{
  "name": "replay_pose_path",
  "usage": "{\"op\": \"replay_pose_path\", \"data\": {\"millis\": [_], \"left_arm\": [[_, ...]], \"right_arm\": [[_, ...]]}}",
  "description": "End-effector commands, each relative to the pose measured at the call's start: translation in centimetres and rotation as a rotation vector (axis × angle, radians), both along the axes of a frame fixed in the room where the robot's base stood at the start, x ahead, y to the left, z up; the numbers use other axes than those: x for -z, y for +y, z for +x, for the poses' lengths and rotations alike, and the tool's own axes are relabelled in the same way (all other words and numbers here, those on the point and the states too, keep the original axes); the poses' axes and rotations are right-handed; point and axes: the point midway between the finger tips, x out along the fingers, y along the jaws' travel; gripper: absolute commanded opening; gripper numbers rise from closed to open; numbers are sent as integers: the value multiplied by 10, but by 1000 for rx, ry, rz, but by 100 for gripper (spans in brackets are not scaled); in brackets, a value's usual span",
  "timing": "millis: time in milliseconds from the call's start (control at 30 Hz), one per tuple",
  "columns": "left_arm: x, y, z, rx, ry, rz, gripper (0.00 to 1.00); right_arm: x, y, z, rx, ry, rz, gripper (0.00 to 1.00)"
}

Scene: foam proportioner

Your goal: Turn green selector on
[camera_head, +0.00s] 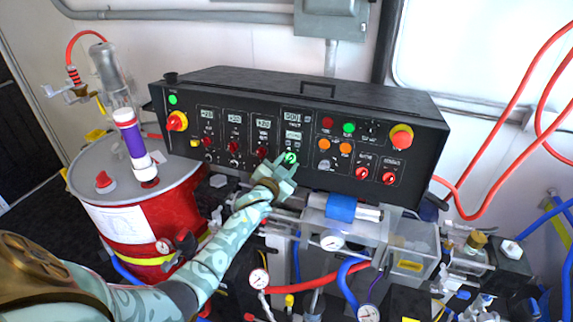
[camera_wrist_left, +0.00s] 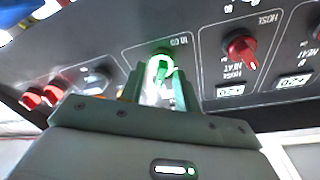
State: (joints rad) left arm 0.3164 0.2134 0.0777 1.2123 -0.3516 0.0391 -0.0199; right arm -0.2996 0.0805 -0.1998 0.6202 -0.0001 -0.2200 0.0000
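The green selector (camera_head: 290,157) is a lit green ring with a knob, low in the middle of the black control panel (camera_head: 225,160). My left gripper (camera_head: 283,168) reaches up to it from below. In the left wrist view, where the panel appears upside down, the glowing selector (camera_wrist_left: 162,69) shows just beyond and between the two fingertips (camera_wrist_left: 160,85). The fingers are apart, with a gap between them. I cannot tell whether either finger touches the knob. My right gripper is not in view.
Red selectors (camera_head: 262,152) sit left of the green one; another red selector (camera_wrist_left: 240,50) shows beside it in the wrist view. A red and white drum (camera_head: 125,225) stands left. Hoses and gauges (camera_head: 332,241) crowd below.

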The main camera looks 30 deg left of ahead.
Motion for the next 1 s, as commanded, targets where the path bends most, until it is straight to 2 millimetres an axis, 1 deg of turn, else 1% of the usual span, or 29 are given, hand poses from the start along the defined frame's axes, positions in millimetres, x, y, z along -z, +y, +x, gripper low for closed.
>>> {"op": "replay_pose_path", "data": {"millis": [233, 367, 467, 700, 800, 900, 1000], "left_arm": [[-1, 0, -1, 0, -2, -1, 32], [0, -2, -15, 0, 0, -1, 32], [-1, -5, -36, 0, 0, -2, 32], [0, -13, -103, 0, 1, -1, 32], [0, -17, -126, 0, 1, -2, 32], [0, -19, -143, 0, 0, -2, 32], [0, -20, -155, 0, 0, -1, 32]], "right_arm": [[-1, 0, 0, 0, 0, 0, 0], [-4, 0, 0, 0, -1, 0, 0], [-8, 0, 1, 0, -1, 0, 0], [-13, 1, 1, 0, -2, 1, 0], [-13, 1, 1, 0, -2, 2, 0], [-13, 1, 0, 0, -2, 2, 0], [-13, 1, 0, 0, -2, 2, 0]]}}
